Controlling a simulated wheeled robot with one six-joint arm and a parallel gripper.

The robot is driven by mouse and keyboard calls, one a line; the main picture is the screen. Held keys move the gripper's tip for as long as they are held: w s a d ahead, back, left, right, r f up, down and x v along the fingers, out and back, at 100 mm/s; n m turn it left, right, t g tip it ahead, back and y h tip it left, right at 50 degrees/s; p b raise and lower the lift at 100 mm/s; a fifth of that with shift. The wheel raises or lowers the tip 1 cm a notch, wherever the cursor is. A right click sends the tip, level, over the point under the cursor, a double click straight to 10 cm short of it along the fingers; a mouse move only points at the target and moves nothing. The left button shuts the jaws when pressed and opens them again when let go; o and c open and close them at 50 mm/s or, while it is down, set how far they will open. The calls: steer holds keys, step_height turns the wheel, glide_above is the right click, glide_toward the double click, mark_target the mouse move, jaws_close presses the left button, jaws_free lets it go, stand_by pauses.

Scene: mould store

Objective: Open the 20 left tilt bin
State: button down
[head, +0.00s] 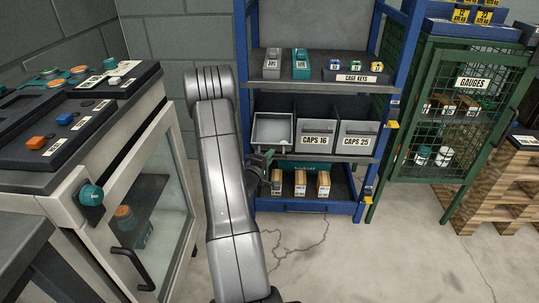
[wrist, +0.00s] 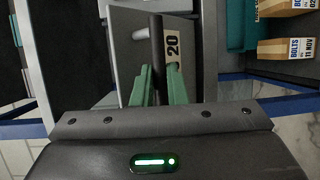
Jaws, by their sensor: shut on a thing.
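The left tilt bin (head: 272,117) is on the middle shelf of the blue rack, left of the bins marked CAPS 16 and CAPS 25. It is tipped forward, and its open top and pale inside show. In the wrist view its grey front (wrist: 130,50) carries a label with 20, seen turned sideways. My gripper (head: 266,158) is at the bin's lower front in the head view, partly hidden by my arm. In the wrist view the green fingers of my gripper (wrist: 160,80) are shut on the dark bin handle (wrist: 158,45).
The CAPS 16 bin (head: 317,134) and CAPS 25 bin (head: 356,137) stand upright alongside. Small boxes (head: 300,184) sit on the shelf below. A cabinet (head: 130,200) with a glass door is close on the left. The floor (head: 390,245) at right front is clear.

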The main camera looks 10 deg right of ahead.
steer(key=shift+w+f, duration=0.15)
steer(key=shift+f, duration=0.1)
stand_by(0.3)
steer(key=c, duration=1.5)
jaws_free()
steer(key=shift+w+f, duration=0.1)
steer(key=shift+f, duration=0.1)
steer(key=shift+o, duration=0.2)
steer(key=shift+r, duration=0.1)
steer(key=f+p+v, duration=0.1)
steer(key=p+v, duration=0.2)
steer(key=v, duration=1.1)
steer(key=shift+r, duration=0.45)
